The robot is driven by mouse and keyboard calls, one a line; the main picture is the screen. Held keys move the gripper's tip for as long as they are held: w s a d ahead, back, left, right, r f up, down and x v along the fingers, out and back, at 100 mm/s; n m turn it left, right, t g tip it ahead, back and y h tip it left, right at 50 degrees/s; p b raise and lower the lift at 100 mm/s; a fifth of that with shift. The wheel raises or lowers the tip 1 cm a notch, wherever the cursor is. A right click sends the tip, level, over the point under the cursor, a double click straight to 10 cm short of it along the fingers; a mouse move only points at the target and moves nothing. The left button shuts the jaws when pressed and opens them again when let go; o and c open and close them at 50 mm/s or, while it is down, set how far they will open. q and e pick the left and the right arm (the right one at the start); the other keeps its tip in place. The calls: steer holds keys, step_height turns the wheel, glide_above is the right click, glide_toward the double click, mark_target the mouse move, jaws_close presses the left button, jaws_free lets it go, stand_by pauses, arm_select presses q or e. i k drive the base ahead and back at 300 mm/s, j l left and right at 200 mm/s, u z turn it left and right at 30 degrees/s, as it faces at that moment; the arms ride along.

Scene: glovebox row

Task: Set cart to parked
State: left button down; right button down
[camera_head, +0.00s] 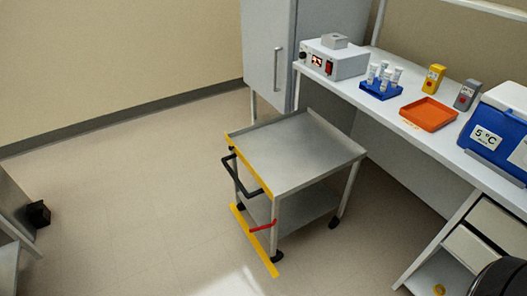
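The cart (300,150) is a grey metal trolley with a bare top and a lower shelf (300,210). It stands on the floor in the middle of the view, close to the bench's left end. A black handle (250,178) sticks out from its left side, below a yellow top edge. A red bar (263,227) is on that side, low near the front leg. A yellow strip (255,240) runs along the floor under the same side. Dark casters (335,223) show at the legs. I see neither of my grippers.
The bench (370,98) on the right bears a power box (333,62), a blue tube rack (381,90), an orange tray (428,114) and a blue cooler (495,135). A grey cabinet (265,45) stands behind. Floor left of the cart is clear.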

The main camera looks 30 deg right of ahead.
mark_target(291, 153)
steer(key=z, duration=0.4)
steer(key=i+j+z, duration=0.1)
steer(key=z, duration=0.25)
steer(key=i+j+z, duration=0.1)
steer(key=z, duration=0.3)
steer(key=i+j+z, duration=0.1)
steer(key=j+z, duration=0.25)
steer(key=i+j+z, duration=0.1)
steer(key=j+z, duration=0.15)
steer(key=j, duration=0.15)
steer(key=i+j+z, duration=0.1)
steer(key=j+z, duration=0.15)
steer(key=j, duration=0.15)
steer(key=j+z, duration=0.3)
steer(key=j, duration=1.55)
